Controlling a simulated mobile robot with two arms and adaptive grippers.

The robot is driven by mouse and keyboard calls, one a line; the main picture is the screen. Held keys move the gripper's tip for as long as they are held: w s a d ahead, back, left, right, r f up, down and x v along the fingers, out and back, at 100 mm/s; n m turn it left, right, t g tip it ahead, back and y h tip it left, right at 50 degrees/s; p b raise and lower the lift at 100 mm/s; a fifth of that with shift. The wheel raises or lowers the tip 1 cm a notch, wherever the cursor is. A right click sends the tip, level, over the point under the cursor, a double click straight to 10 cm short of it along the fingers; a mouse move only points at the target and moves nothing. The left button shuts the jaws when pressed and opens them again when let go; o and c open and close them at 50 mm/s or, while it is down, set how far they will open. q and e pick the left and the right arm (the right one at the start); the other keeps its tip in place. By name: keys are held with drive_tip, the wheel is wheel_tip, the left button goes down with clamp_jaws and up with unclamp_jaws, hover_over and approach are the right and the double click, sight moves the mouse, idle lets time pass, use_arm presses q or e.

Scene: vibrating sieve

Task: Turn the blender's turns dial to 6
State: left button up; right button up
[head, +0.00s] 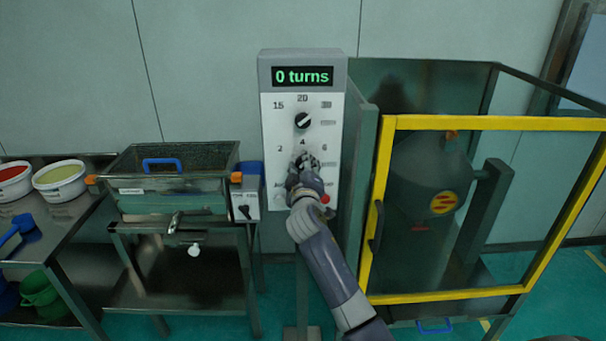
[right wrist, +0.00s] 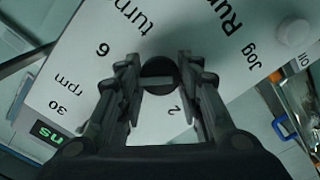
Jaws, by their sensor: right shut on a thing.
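The blender's control panel (head: 290,125) is a white face in a grey box, with a display (head: 303,76) reading "0 turns" in green. My right gripper (head: 303,163) is at the lower dial, just below the "4", and hides it in the head view. In the right wrist view the turns dial (right wrist: 158,75), a round black knob with a grey bar, sits between the fingertips of my right gripper (right wrist: 160,76), which is shut on it. Labels "6" and "2" show beside it; which label the bar points to is unclear. My left gripper is out of view.
The rpm dial (head: 303,120) is just above my right gripper. A red button (head: 325,198) is close beside my wrist. The yellow-framed blender cage (head: 480,123) stands right of the panel. A sieve box (head: 170,195) and a bench with tubs (head: 60,180) stand left.

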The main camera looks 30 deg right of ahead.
drive_tip(key=shift+f+m+b, duration=0.1)
drive_tip(key=shift+m+b, duration=0.45)
drive_tip(key=shift+m, duration=0.55)
drive_tip(key=o, duration=1.1)
drive_tip(key=shift+s+a, duration=0.1)
drive_tip(key=v, duration=1.1)
drive_tip(key=shift+s+a, duration=0.25)
drive_tip(key=shift+s, duration=0.05)
